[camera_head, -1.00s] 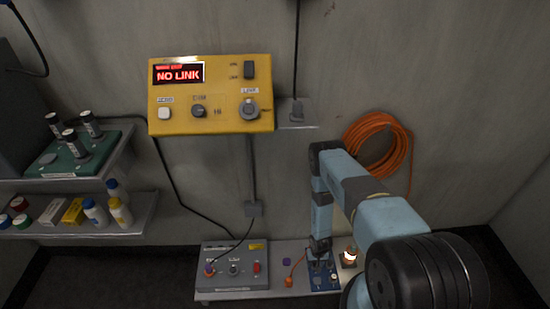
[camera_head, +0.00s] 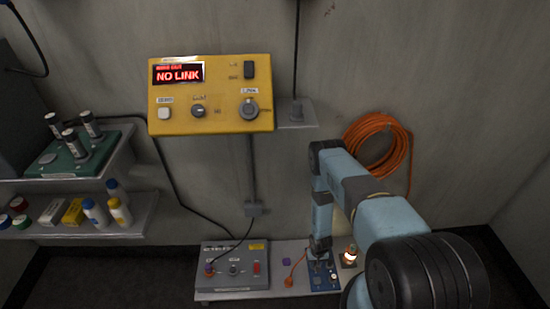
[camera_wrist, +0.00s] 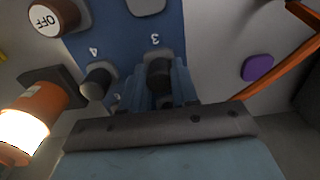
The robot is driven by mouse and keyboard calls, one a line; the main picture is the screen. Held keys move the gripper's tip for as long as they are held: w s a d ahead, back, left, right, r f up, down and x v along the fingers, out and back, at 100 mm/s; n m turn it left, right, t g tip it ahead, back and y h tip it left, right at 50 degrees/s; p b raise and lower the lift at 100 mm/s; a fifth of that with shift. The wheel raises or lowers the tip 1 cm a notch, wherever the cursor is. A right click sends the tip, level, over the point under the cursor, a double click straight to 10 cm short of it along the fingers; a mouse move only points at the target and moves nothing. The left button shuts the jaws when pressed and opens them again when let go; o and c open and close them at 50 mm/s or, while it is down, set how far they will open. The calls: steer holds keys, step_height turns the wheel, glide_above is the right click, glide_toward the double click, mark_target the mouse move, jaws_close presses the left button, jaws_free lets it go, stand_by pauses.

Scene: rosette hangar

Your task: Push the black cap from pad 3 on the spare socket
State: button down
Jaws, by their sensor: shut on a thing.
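In the wrist view a blue board (camera_wrist: 110,45) bears printed numbers 3 and 4. My gripper (camera_wrist: 160,77) is shut on a black cap (camera_wrist: 158,70) beside the number 3. Whether the cap still touches its pad cannot be told; the fingers hide its lower part. A dark cap with a grey end (camera_wrist: 97,82) stands by number 4. In the head view my gripper (camera_head: 319,252) is over the blue board (camera_head: 325,280) on the low bench. A grey box (camera_head: 220,284) at left has a dark round fitting (camera_head: 234,270) in its middle; which socket is the spare one cannot be read.
A lit orange lamp (camera_head: 350,256) stands right of the board. A purple piece (camera_head: 286,262) and an orange cable (camera_head: 291,275) lie between box and board. A black cable (camera_head: 247,228) drops to the grey box. A yellow panel (camera_head: 225,92) reads NO LINK.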

mark_target(233, 270)
steer(key=shift+r, duration=2.8)
steer(key=shift+a, duration=0.1)
steer(key=s+a+r+n, duration=0.1)
steer(key=a+n, duration=0.3)
steer(key=a, duration=0.5)
steer(key=s+a+r+n, duration=0.1)
steer(key=s+a+n, duration=0.2)
steer(key=a, duration=0.6)
steer(key=s+a+r+n, duration=0.1)
steer(key=s+a+n, duration=0.2)
steer(key=a+n, duration=0.3)
steer(key=shift+a, duration=1.5)
steer(key=w+a+r+n, duration=0.2)
steer(key=a+r+n, duration=0.1)
steer(key=a+n, duration=0.3)
steer(key=w+a+r+n, duration=0.2)
steer(key=a+r+n, duration=0.1)
steer(key=a+n, duration=0.3)
steer(key=shift+m, duration=0.5)
steer(key=shift+s+a+f, duration=0.1)
steer(key=shift+a+f, duration=0.05)
steer(key=shift+f, duration=1.4)
steer(key=shift+a+f, duration=0.15)
steer(key=shift+f, duration=1.35)
steer(key=shift+f, duration=0.4)
